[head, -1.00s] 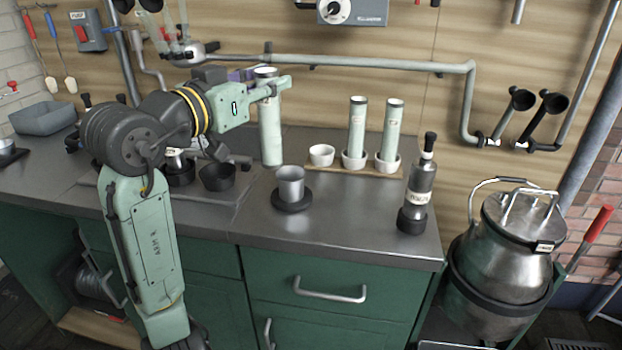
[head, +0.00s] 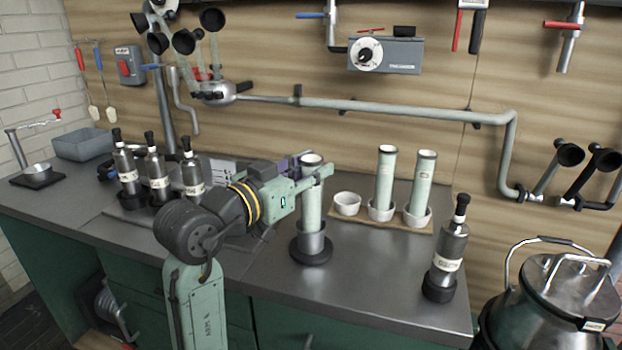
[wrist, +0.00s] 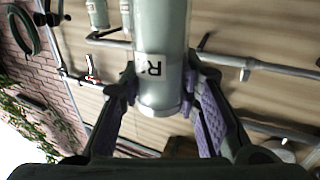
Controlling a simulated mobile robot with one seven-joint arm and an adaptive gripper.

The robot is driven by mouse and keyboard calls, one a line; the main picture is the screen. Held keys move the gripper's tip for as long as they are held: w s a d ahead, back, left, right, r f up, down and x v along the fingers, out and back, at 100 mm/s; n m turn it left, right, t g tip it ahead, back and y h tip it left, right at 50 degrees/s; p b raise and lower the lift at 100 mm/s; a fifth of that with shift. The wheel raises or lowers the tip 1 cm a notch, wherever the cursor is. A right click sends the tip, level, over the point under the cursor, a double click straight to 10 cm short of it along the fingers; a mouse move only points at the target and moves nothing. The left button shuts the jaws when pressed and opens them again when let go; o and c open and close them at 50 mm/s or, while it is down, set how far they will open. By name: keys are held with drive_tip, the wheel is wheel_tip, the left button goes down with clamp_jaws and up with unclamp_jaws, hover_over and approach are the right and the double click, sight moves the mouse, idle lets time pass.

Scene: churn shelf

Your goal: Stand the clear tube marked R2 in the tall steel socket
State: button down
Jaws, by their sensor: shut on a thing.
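The clear tube (head: 312,208), pale green with a dark top rim, stands upright in my gripper (head: 316,178). In the wrist view the purple-padded fingers of my gripper (wrist: 161,85) close on both sides of the tube (wrist: 160,35), near one end. Its white label shows an R; the second character is partly turned out of sight. The tall steel socket (head: 311,246) stands on a round black base on the counter, directly below my gripper. The tube's lower end is hidden behind the socket's near wall and appears to be inside its mouth.
Two similar tubes (head: 385,180) (head: 420,185) stand in white cups on a wooden board to the right, beside an empty white cup (head: 347,204). A dark-topped bottle (head: 448,255) stands at the front right. Several bottles (head: 157,178) stand left of my arm. A pipe (head: 400,110) runs along the wall.

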drive_tip(key=shift+f, duration=0.95)
drive_tip(key=shift+f, duration=0.15)
drive_tip(key=c, duration=1.2)
unclamp_jaws()
drive_tip(key=b+v, duration=0.3)
drive_tip(key=v, duration=0.9)
drive_tip(key=shift+r, duration=0.2)
